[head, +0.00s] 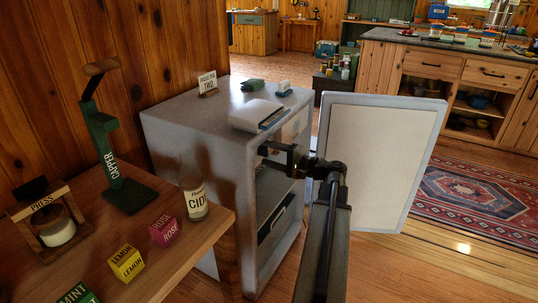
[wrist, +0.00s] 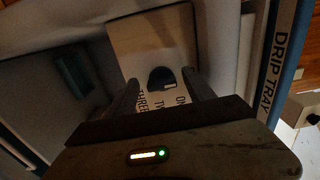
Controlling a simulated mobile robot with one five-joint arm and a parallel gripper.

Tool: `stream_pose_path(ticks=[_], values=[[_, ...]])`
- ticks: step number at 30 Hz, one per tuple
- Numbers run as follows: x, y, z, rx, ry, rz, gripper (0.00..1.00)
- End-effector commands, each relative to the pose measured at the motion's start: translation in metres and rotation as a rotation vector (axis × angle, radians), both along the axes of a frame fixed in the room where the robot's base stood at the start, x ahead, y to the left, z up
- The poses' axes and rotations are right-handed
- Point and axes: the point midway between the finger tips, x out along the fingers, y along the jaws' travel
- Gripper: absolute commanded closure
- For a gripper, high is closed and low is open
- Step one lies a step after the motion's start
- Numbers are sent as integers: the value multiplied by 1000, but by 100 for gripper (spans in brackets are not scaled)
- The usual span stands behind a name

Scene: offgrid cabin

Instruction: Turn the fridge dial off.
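The fridge (head: 185,125) is a pale grey box with its door (head: 385,145) swung open to the right. In the wrist view, the dark dial (wrist: 160,78) sits on a pale plate (wrist: 150,40) with lettering that partly reads "TWO" and "THREE"; another label starting with "O" is partly hidden. A small light mark shows on the dial's lower right side. My gripper (wrist: 163,95) is open, with one finger on each side of the dial in the picture; I cannot tell whether they touch it. In the head view, my gripper (head: 280,158) is at the fridge's open front, and the dial cannot be made out.
A drip tray (wrist: 275,60) is at right in the wrist view. On the fridge stand a card reading "TWO" (head: 207,83) and small boxes. A wooden counter (head: 150,215) at left holds a cider bottle (head: 193,192) and small cartons. The open door borders my arm's right side.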

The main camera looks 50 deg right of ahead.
Motion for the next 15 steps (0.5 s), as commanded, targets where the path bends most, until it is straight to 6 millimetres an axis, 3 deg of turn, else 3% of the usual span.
stream_pose_path(ticks=[7,15], values=[[-8,-3,1,1,-2,-3,38],[-58,-15,0,1,-1,-3,38]])
